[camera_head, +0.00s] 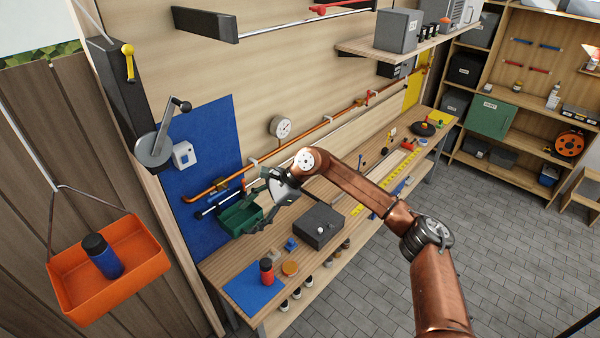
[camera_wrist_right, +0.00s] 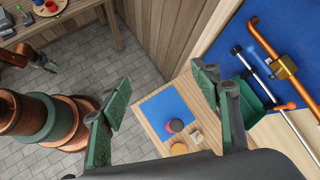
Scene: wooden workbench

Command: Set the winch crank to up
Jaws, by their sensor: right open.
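The winch (camera_head: 154,151) is a grey drum on the dark post at the left of the head view. Its crank (camera_head: 166,122) slants up and to the right from the hub, ending in a dark handle (camera_head: 183,105). My right gripper (camera_head: 262,199) is in front of the bench wall, well to the right of and below the crank. It is open and empty; its two green fingers stand wide apart in the right wrist view (camera_wrist_right: 160,82). The crank is not in the wrist view.
An orange tray (camera_head: 70,290) hangs by a wire at the left, with a blue bottle (camera_head: 104,258) in it. A small grey box (camera_head: 183,154) sits on the blue panel (camera_head: 215,125) beside the winch. A green bin (camera_head: 238,216) is close to my right gripper.

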